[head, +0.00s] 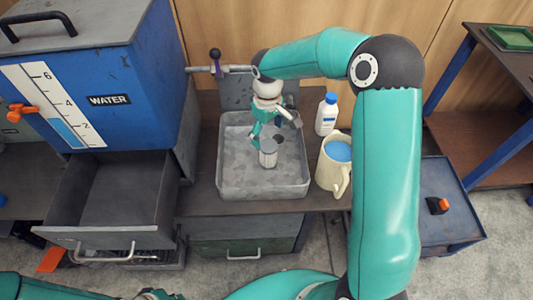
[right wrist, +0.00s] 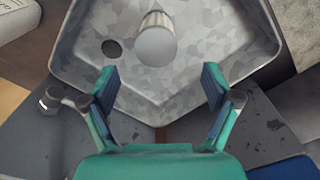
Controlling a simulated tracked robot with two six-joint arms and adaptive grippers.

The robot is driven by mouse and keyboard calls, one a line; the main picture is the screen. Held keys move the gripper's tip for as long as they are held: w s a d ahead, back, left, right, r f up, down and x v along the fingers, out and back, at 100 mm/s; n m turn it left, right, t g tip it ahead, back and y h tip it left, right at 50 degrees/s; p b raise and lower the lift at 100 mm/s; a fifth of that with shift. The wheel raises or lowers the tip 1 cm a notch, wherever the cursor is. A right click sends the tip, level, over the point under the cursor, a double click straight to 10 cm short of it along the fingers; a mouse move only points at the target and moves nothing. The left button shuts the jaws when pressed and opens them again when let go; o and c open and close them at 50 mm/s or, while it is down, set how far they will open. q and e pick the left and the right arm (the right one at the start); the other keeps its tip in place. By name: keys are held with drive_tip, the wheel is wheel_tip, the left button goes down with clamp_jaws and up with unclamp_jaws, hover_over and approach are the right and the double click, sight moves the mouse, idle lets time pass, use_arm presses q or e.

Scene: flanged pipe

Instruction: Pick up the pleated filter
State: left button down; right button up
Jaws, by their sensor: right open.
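The pleated filter (head: 268,155) is a small white-grey ribbed cylinder with a pale cap. It stands upright in the grey metal sink basin (head: 300,187). In the right wrist view the filter (right wrist: 155,38) is seen from above, beyond the fingertips, with the dark drain hole beside it. My right gripper (head: 268,126) is over the basin, close to the filter in the head view. In the right wrist view its fingers (right wrist: 160,82) are spread wide with nothing between them. The left gripper's fingers cannot be made out in the head view; part of my left arm shows at the bottom left.
A cream jug (head: 335,170) of blue liquid and a white bottle (head: 326,115) stand right of the basin. A tap (head: 222,69) is behind it. A blue water tank (head: 125,75) and an open drawer (head: 110,195) are at left.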

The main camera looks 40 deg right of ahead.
sight(267, 146)
wheel_tip(267, 146, down, 6)
drive_tip(key=shift+f, duration=0.1)
drive_tip(key=shift+d+f, duration=0.15)
drive_tip(key=shift+f, duration=1.15)
drive_tip(key=shift+d+f, duration=0.1)
drive_tip(key=shift+f, duration=1.15)
drive_tip(key=c, duration=1.4)
drive_tip(key=shift+r, duration=0.15)
